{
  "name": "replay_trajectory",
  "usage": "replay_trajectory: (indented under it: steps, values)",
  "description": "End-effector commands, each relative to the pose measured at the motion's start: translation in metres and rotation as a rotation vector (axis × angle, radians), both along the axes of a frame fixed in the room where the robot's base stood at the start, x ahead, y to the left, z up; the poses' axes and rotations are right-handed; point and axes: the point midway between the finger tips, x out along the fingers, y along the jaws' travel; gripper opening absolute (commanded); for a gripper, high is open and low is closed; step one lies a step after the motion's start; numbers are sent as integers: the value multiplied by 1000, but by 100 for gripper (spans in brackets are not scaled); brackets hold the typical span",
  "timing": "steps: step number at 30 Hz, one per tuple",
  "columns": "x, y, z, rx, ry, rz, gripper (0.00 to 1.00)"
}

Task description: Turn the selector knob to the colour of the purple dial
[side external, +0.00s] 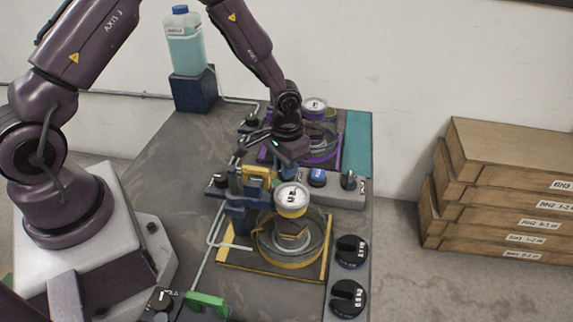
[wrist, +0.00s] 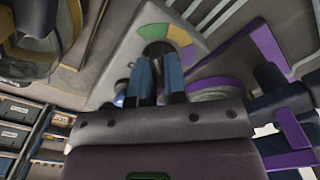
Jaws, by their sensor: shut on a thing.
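In the wrist view, my gripper (wrist: 159,66) is shut on the dark selector knob (wrist: 158,47), one blue finger on each side. The fingers hide most of the knob, and I cannot tell where it points. Around it is a colour arc with green (wrist: 152,32), orange-yellow (wrist: 180,36) and purple (wrist: 188,55) sections. In the side view, my gripper (side external: 290,164) is low over the bench, and its body hides the knob. The purple-framed round unit (side external: 322,153), behind my gripper, has a can above it; I cannot make out a separate purple dial.
A yellow-framed round unit (side external: 260,262) with a can (side external: 292,200) stands in front of my gripper. A grey panel (side external: 340,197) carries a blue button (side external: 317,177) and a dark knob (side external: 349,180). Two black knobs (side external: 350,252) sit at the front right. A bottle (side external: 185,45) stands behind.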

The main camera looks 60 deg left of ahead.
Motion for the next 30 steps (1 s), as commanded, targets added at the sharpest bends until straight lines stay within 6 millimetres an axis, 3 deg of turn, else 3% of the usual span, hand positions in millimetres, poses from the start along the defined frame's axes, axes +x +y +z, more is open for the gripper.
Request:
replay_trajectory:
  steps: [8, 30]
  values:
    - [0, 0, 1, 0, 1, -158, 0]
    - [1, 0, 1, 1, 0, -854, 0]
